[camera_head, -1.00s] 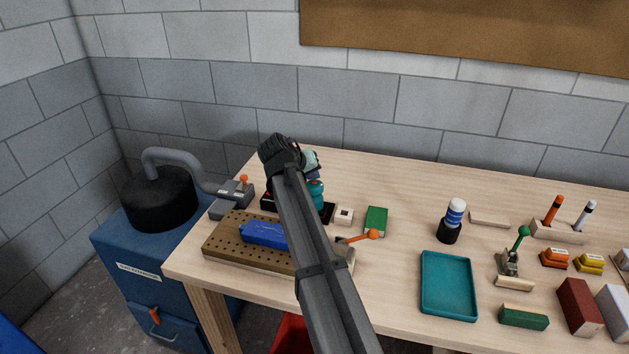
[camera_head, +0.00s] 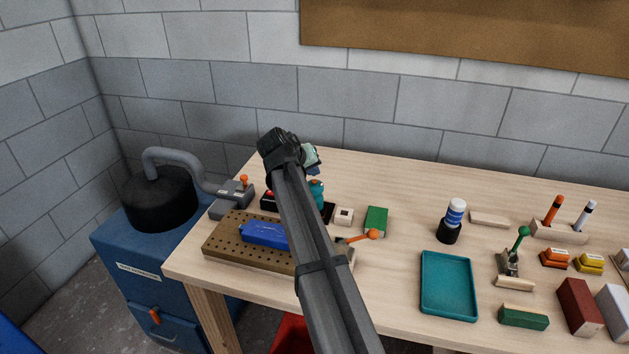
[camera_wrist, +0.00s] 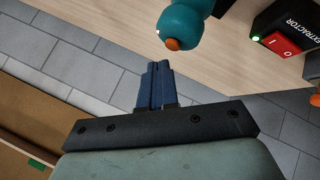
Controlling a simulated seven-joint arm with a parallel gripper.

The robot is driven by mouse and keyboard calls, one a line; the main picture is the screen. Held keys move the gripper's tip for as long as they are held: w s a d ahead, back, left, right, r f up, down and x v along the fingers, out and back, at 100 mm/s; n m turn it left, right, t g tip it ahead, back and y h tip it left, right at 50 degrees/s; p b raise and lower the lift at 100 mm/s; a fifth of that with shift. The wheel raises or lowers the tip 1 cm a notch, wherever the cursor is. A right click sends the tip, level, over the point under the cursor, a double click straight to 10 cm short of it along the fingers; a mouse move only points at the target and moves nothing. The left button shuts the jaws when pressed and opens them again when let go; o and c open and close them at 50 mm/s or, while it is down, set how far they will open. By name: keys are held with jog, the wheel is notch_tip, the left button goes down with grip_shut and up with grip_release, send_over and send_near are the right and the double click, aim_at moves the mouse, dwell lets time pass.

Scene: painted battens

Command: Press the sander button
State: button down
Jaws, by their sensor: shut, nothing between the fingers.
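The sander (camera_head: 317,190) is a teal, rounded tool on the back left of the table, partly hidden by my arm in the head view. It also shows at the top of the wrist view (camera_wrist: 188,20), with its orange button (camera_wrist: 172,44) facing the camera. My gripper (camera_wrist: 157,68) is shut and empty, its dark blue fingers side by side. In the wrist view the fingertips appear just below the button, with a gap between them.
A black extractor switch box with a red rocker (camera_wrist: 282,45) stands beside the sander. A brown perforated board (camera_head: 225,240) with a blue block (camera_head: 264,235) lies in front. A small white block (camera_head: 344,216) and a green block (camera_head: 376,220) lie to the right.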

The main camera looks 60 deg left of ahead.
jog(key=shift+r, duration=2.75)
